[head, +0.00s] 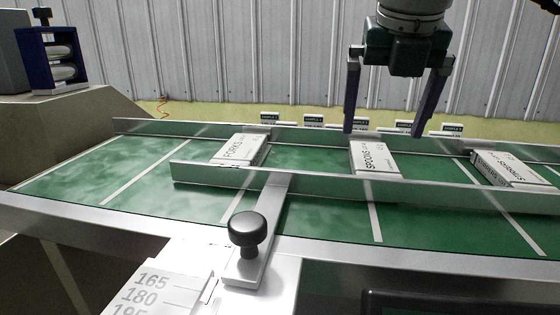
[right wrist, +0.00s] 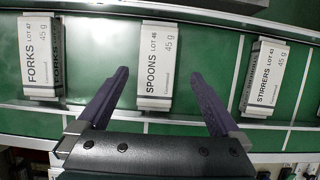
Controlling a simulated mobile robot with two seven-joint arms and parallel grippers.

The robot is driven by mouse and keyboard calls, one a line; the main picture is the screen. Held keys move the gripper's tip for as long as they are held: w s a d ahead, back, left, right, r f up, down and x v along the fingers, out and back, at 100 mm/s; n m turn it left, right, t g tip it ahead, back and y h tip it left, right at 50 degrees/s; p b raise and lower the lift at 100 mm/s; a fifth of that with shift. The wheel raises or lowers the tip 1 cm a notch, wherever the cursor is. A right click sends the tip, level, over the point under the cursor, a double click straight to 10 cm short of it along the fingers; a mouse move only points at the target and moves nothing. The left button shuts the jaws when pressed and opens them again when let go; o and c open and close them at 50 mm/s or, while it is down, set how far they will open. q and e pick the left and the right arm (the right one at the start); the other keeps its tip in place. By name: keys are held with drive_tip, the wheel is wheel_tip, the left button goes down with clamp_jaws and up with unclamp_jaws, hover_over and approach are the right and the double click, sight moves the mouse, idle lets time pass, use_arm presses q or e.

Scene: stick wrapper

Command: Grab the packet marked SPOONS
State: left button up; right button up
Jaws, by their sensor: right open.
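The packet marked SPOONS (head: 373,158) is a white and grey box lying on the green belt between two metal rails, in the middle right of the head view. It also shows at the top middle of the right wrist view (right wrist: 157,68). My right gripper (head: 385,128) is open and empty above the belt, just behind and above the packet. In the right wrist view the two fingers (right wrist: 160,74) point toward it, one on each side, with a gap on both sides. My left gripper is not in view.
The FORKS packet (head: 239,149) lies to the left and the STIRRERS packet (head: 512,169) to the right. A near rail (head: 300,186) and a far rail (head: 200,130) bound the lane. A black knob (head: 248,230) stands in front. Small sample signs line the far edge.

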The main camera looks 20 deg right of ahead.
sight(373, 155)
drive_tip(key=x, duration=0.4)
drive_tip(key=shift+a+f, duration=0.15)
drive_tip(key=shift+f, duration=0.2)
drive_tip(key=shift+w+f, duration=0.2)
drive_tip(key=shift+f, duration=0.3)
drive_tip(key=c, duration=1.3)
